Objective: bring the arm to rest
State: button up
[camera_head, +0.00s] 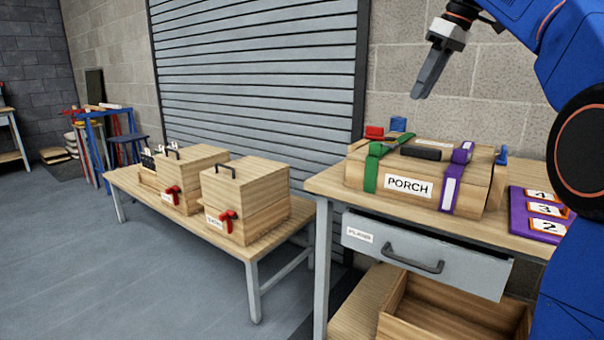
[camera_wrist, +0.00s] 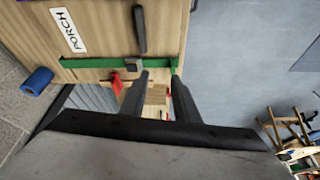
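My gripper (camera_head: 420,92) hangs in the air above and behind the wooden PORCH box (camera_head: 463,196), pointing down, clear of the box and the wall. In the wrist view the two dark fingers of my gripper (camera_wrist: 160,76) stand apart with nothing held between them. The PORCH box also shows in the wrist view (camera_wrist: 100,35). A green strap (camera_head: 371,168) and a purple strap (camera_head: 453,184) go over the box, and a black handle (camera_head: 421,152) is on its top.
A purple board with number cards (camera_head: 531,212) lies at the right. Two wooden boxes with red clamps (camera_head: 245,200) stand on a low table (camera_head: 262,245). The floor at left is clear.

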jog(key=s+f+m+t+h, duration=0.1)
jog(key=s+f+m, duration=0.3)
jog(key=s+f, duration=1.3)
jog(key=s+f+m+h, duration=0.2)
jog(key=s+f+m, duration=0.2)
jog(key=s+f, duration=1.4)
notch_tip(320, 180, down, 8)
jog(key=shift+s+m+t, duration=0.35)
jog(key=shift+m+t, duration=0.05)
jog(key=shift+a+r, duration=0.1)
